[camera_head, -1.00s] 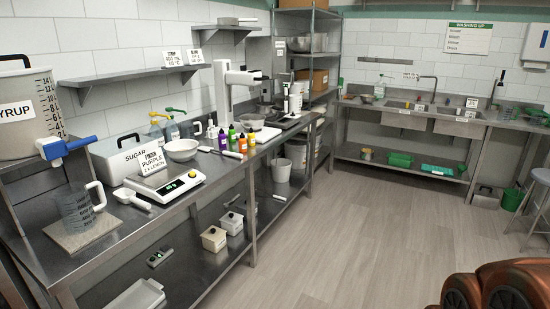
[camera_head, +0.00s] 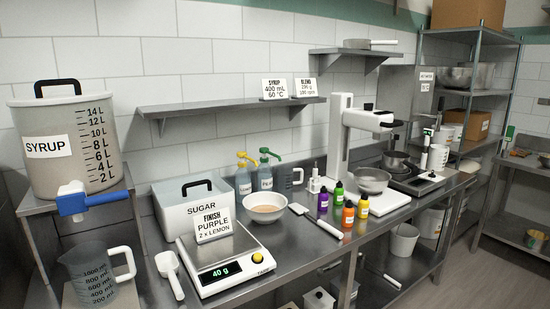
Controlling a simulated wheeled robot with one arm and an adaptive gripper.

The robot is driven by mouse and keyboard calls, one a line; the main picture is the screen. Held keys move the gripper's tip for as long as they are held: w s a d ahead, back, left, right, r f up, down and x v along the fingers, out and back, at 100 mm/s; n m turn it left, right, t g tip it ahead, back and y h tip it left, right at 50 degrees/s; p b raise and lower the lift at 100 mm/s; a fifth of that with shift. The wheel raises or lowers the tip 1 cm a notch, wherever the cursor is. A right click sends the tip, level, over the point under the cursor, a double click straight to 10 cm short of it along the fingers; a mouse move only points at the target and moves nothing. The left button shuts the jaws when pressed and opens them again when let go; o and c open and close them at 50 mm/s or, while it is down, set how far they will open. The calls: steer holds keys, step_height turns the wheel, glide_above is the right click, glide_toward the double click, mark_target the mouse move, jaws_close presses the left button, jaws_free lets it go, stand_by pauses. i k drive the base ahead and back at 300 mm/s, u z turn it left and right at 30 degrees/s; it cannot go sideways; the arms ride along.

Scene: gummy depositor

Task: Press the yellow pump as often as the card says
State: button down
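The yellow pump (camera_head: 245,158) tops a blue-grey bottle at the back of the counter, below the wall shelf. A similar bottle with a green pump (camera_head: 268,154) stands close at its right. The bottle labels are too small to read surely. The card (camera_head: 213,224) reads "FINISH PURPLE 2 x LEMON" and stands upright on the scale (camera_head: 225,268), whose display shows 40 g. A white bowl (camera_head: 265,206) with beige contents stands in front of the pump bottles. My gripper is not in view.
The sugar box (camera_head: 188,205) stands left of the bowl, with a white scoop (camera_head: 169,273) and a measuring jug (camera_head: 93,275) further left. Several small coloured bottles (camera_head: 348,214) stand right of the bowl. The wall shelf (camera_head: 222,106) runs above the pumps.

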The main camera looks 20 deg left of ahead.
mark_target(242, 156)
steer(key=u, duration=0.65)
steer(key=i, duration=1.1)
steer(key=u, duration=1.5)
steer(key=i, duration=0.6)
steer(key=u, duration=0.35)
